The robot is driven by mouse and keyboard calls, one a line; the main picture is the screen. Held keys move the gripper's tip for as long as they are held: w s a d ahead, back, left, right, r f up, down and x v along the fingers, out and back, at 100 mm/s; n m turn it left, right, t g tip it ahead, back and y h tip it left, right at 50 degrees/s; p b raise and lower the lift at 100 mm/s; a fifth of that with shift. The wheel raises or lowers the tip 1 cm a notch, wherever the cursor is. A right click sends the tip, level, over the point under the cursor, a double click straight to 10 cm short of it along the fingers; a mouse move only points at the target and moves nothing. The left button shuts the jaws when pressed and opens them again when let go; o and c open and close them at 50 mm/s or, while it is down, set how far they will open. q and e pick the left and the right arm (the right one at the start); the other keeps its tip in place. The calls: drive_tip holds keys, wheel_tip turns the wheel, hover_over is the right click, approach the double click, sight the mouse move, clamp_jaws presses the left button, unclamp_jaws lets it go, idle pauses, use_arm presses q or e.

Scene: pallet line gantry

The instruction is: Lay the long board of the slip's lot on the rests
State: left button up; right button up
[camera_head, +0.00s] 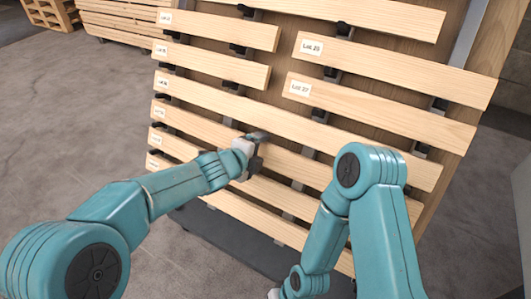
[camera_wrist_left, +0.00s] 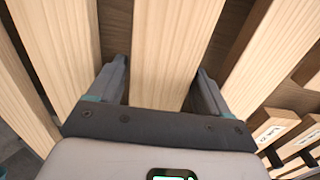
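Several long pale boards lie on a tilted rack, with white lot labels at their left ends. My left gripper (camera_head: 256,150) is at a long board (camera_head: 198,127), around its middle, in the head view. That board's label is too small to read. In the left wrist view, the fingers (camera_wrist_left: 161,75) lie on either side of a board (camera_wrist_left: 162,50), close to its edges. I cannot tell whether they touch it. I see no slip and cannot identify the rests.
Shorter boards lie higher up, including two labelled Lot 28 (camera_head: 400,70) and Lot 27 (camera_head: 385,111). Dark brackets (camera_head: 238,50) stick out between the boards. Pallets (camera_head: 50,14) stand at the far left. The concrete floor (camera_head: 70,110) at left is clear.

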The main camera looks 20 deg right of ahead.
use_arm(q)
clamp_jaws()
drive_tip(key=shift+r, duration=0.15)
drive_tip(key=shift+r+p, duration=0.3)
drive_tip(key=shift+p, duration=0.05)
drive_tip(key=shift+a, duration=0.1)
drive_tip(key=v, duration=1.1)
idle(0.4)
